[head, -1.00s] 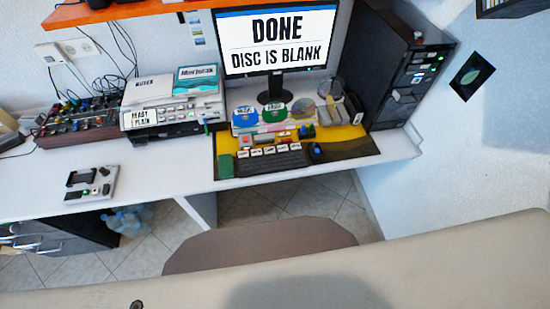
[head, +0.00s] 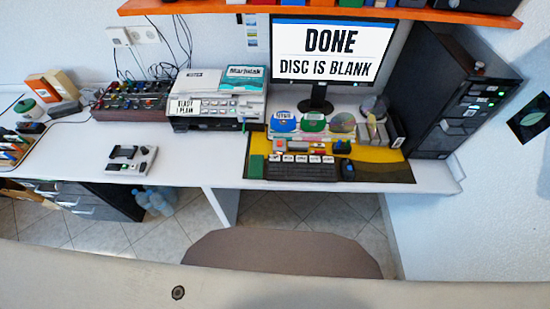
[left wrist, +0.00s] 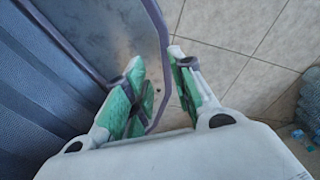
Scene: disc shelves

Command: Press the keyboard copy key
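The keyboard (head: 301,172) is dark with a row of white-labelled keys (head: 300,159) along its back edge. It lies on a yellow and dark mat (head: 385,165) on the white desk, below the monitor (head: 330,55). The monitor reads "DONE, DISC IS BLANK". The key labels are too small to read, so I cannot tell which is the copy key. My left gripper (left wrist: 157,85) shows only in the left wrist view, with green-padded fingers apart and nothing between them, above a tiled floor and away from the keyboard. My right gripper is in no view.
A brown chair back (head: 280,255) stands before the desk. A black mouse (head: 347,170) sits right of the keyboard. Discs (head: 313,122) lie behind it. A printer (head: 215,110) stands left, a black tower (head: 465,105) right.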

